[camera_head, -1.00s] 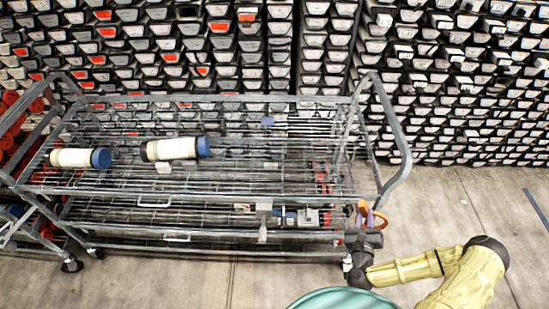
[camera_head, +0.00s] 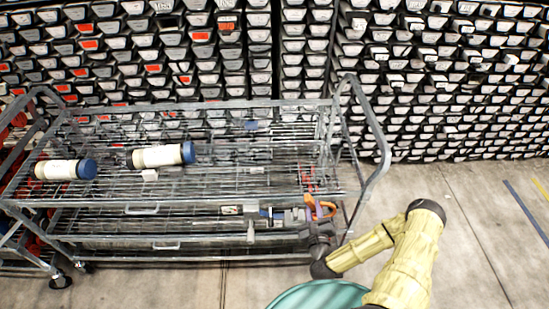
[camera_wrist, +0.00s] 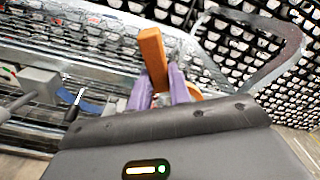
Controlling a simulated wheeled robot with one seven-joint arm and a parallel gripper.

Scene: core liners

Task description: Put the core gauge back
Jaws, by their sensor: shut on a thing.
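My gripper (camera_head: 316,206) is at the right end of the wire cart (camera_head: 225,107), near the lower shelf and below the top shelf in the head view. In the wrist view its purple fingers (camera_wrist: 160,88) are shut on an orange piece (camera_wrist: 152,52), apparently the core gauge. The orange piece stands up between the fingers, and a curved orange part shows behind them. In the head view the orange piece (camera_head: 328,209) looks like an open ring. I cannot tell whether it touches the cart.
Two pale cylinders with blue caps, one left (camera_head: 65,170) and one nearer the middle (camera_head: 163,155), lie on the top shelf. A grey-and-blue tool (camera_head: 278,214) lies on the lower shelf beside my gripper. Racks of labelled trays fill the back. Floor right of the cart is clear.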

